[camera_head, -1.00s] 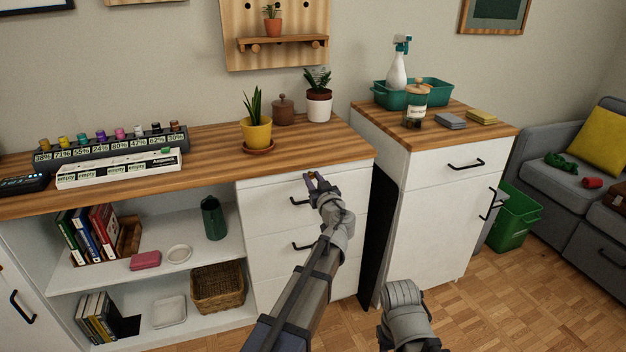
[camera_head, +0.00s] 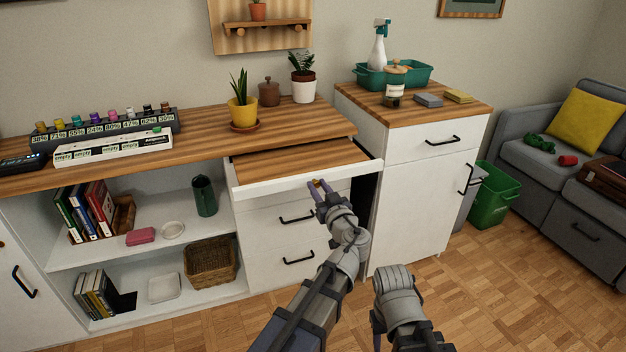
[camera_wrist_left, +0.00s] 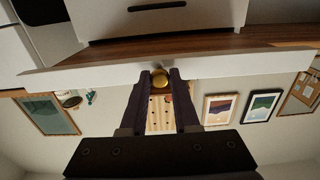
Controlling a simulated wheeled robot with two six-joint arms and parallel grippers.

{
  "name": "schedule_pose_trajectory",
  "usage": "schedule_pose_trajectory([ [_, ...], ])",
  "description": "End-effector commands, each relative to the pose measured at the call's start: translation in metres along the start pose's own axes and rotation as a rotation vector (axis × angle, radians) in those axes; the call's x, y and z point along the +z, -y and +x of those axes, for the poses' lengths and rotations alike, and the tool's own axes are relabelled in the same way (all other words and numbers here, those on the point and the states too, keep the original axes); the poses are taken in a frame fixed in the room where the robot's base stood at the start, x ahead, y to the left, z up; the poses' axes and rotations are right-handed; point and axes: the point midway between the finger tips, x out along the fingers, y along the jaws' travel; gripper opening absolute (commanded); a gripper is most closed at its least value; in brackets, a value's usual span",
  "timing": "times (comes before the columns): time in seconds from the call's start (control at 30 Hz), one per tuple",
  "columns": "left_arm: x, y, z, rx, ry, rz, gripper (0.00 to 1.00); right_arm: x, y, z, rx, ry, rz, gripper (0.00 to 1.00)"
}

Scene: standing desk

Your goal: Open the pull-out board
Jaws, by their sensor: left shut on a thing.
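The pull-out board (camera_head: 290,160) is a wooden panel with a white front edge, and it sticks out from under the desktop above the white drawers. My left gripper (camera_head: 318,184) is at the middle of the white front edge, shut on a small round brass knob. In the left wrist view, the brass knob (camera_wrist_left: 159,76) shows between the two dark fingers of my left gripper (camera_wrist_left: 160,88), against the white front edge (camera_wrist_left: 95,76). Part of my right arm shows at the bottom of the head view, but its gripper's fingers cannot be made out.
Drawers with black handles (camera_head: 297,218) are below the board. A white cabinet (camera_head: 425,185) stands to the right across a dark gap. A yellow flower pot (camera_head: 243,115) stands on the desktop behind the board. The floor in front is clear.

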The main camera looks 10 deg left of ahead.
Motion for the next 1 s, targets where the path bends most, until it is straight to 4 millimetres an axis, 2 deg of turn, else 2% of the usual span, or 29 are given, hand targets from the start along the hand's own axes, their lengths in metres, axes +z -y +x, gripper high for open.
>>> schedule_pose_trajectory([
  [0.2, -0.0001, 0.0004, -0.0118, -0.001, 0.000, 0.000, 0.00, 0.0000, 0.0000, -0.0001, 0.000, 0.000, 0.000, 0.50],
  [0.63, -0.0002, 0.0001, -0.0131, -0.001, 0.000, 0.000, 0.00, 0.0001, 0.0000, -0.0001, 0.000, 0.000, 0.000, 0.50],
  [0.67, -0.0002, 0.0001, -0.0131, -0.001, 0.000, 0.000, 0.33, 0.0001, 0.0000, -0.0001, 0.000, 0.000, 0.000, 0.50],
  [0.9, -0.0001, 0.0000, -0.0130, -0.001, 0.000, 0.000, 0.59, 0.0001, 0.0000, 0.0000, 0.000, 0.000, 0.000, 0.50],
  [1.0, -0.0001, -0.0001, -0.0130, -0.001, 0.000, 0.000, 0.59, 0.0001, 0.0000, 0.0000, 0.000, 0.000, 0.000, 0.50],
])
